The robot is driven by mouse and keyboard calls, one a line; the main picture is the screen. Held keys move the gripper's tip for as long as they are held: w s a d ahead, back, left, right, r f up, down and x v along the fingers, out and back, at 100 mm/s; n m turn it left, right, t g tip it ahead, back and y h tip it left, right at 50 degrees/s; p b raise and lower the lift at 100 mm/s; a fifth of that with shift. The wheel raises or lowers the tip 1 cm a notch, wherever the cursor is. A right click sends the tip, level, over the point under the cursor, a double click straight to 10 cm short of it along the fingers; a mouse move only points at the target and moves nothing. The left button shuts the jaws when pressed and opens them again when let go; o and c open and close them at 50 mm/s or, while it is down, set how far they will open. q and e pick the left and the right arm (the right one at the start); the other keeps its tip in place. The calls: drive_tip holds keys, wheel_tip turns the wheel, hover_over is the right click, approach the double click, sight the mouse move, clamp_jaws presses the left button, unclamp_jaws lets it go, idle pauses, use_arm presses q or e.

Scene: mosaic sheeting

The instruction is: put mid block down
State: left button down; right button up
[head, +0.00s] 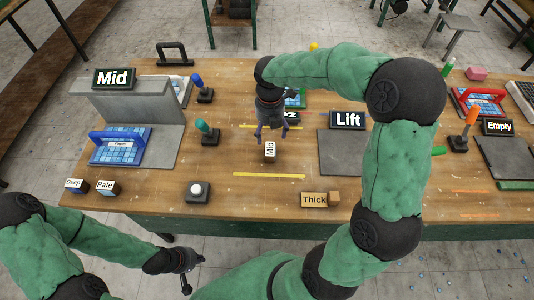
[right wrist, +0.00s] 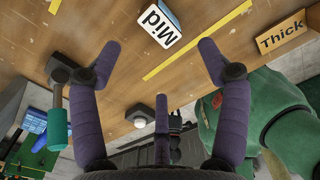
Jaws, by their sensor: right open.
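The Mid block (head: 270,149), a small block with a white face lettered "Mid", rests on the wooden table. It also shows in the right wrist view (right wrist: 163,24), beyond the fingertips and apart from them. My right gripper (head: 271,136) is above and just behind the block in the head view. Its purple fingers are spread wide with nothing between them, as the right wrist view (right wrist: 156,46) shows. My left gripper (head: 190,272) hangs off the table's front edge at lower left, fingers apart and empty.
A grey stand with a "Mid" sign (head: 113,78) and blue tray (head: 121,147) is at left. Deep (head: 75,185), Pale (head: 107,188) and Thick (head: 314,200) blocks lie along the front. A Lift sign (head: 347,120) stands right of the Mid block. A yellow line (head: 269,176) runs in front.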

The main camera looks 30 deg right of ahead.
sight(268, 148)
drive_tip(key=shift+f+n, duration=0.3)
drive_tip(key=shift+n, duration=0.8)
wheel_tip(268, 148, down, 5)
drive_tip(key=shift+f+b, duration=0.15)
drive_tip(key=shift+b, duration=0.55)
drive_tip(key=f, duration=0.1)
drive_tip(key=f+b, duration=0.1)
drive_tip(key=f, duration=0.3)
drive_tip(key=shift+w+a+b, duration=0.2)
drive_tip(key=shift+w+b, duration=0.05)
drive_tip(key=shift+b, duration=0.15)
drive_tip(key=c, duration=1.4)
drive_tip(key=shift+r, duration=0.5)
wheel_tip(268, 148, up, 2)
drive_tip(key=shift+r+p, duration=0.1)
drive_tip(key=shift+p, duration=0.4)
drive_tip(key=s+a+r+p, duration=0.1)
drive_tip(key=s+a+r, duration=0.1)
drive_tip(key=s+r, duration=0.1)
drive_tip(key=s+a+r+p, duration=0.1)
drive_tip(key=s+a+r, duration=0.1)
drive_tip(key=s, duration=0.3)
drive_tip(key=s+a+r+p, duration=0.1)
drive_tip(key=s+a+r, duration=0.2)
drive_tip(key=s+r, duration=0.1)
drive_tip(key=shift+s+r, duration=0.1)
drive_tip(key=shift+r, duration=0.3)
